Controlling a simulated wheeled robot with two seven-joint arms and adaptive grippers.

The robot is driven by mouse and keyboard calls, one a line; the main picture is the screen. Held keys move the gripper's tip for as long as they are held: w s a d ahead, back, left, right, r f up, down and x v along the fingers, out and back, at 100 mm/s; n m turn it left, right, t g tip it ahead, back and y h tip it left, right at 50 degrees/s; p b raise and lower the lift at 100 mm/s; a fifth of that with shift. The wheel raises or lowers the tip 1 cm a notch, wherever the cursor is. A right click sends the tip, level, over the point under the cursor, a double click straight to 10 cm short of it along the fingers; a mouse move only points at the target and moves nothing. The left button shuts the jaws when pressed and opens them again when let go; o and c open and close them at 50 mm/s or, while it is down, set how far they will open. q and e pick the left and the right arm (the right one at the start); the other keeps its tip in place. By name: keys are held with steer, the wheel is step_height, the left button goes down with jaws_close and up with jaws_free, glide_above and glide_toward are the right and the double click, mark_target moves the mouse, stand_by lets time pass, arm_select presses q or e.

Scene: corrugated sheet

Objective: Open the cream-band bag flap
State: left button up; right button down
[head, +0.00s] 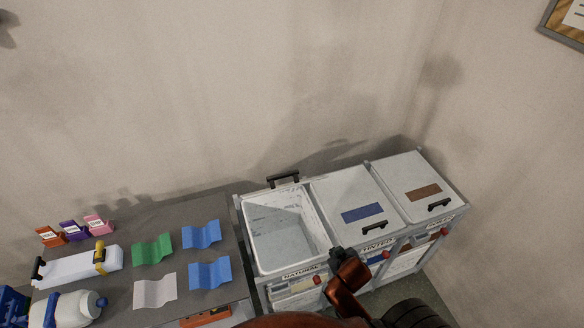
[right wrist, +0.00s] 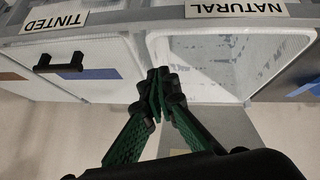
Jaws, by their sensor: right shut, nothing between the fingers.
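The bin labelled NATURAL (head: 262,266) stands open at the left of a row of three. Its white inside shows, and a black handle (head: 283,179) stands up at its back edge, where the flap appears swung back. I see no cream band. My right gripper (head: 341,256) is shut and empty, near the front corner between the NATURAL and TINTED bins. In the right wrist view its closed fingertips (right wrist: 160,86) show between the open bin (right wrist: 222,60) and the TINTED flap (right wrist: 78,62). I cannot tell whether they touch anything. My left gripper is out of view.
The TINTED flap with blue band (head: 362,212) and the brown-band flap (head: 422,191) are shut. A grey table (head: 205,304) at left holds green, blue and pale corrugated sheets, small boxes, a white tool and a bottle. The wall is close behind.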

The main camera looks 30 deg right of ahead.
steer(key=w+d+r+n+t+h, duration=0.1)
steer(key=w+r+t, duration=0.55)
steer(key=r, duration=0.85)
steer(key=w+d+r+n+t, duration=0.1)
steer(key=w+r+t, duration=0.3)
steer(key=w+r, duration=0.75)
steer(key=w+a+r+n+y, duration=0.2)
steer(key=a+r+n+y, duration=1.1)
steer(key=a+r+y, duration=0.2)
steer(key=g+h, duration=0.7)
steer(key=g, duration=0.4)
glide_toward(288, 173)
steer(key=p+x, duration=0.3)
steer(key=x, duration=0.3)
steer(key=shift+a+r, duration=0.1)
steer(key=shift+w+a+f, duration=0.15)
steer(key=shift+w+f, duration=0.05)
steer(key=shift+f, duration=0.3)
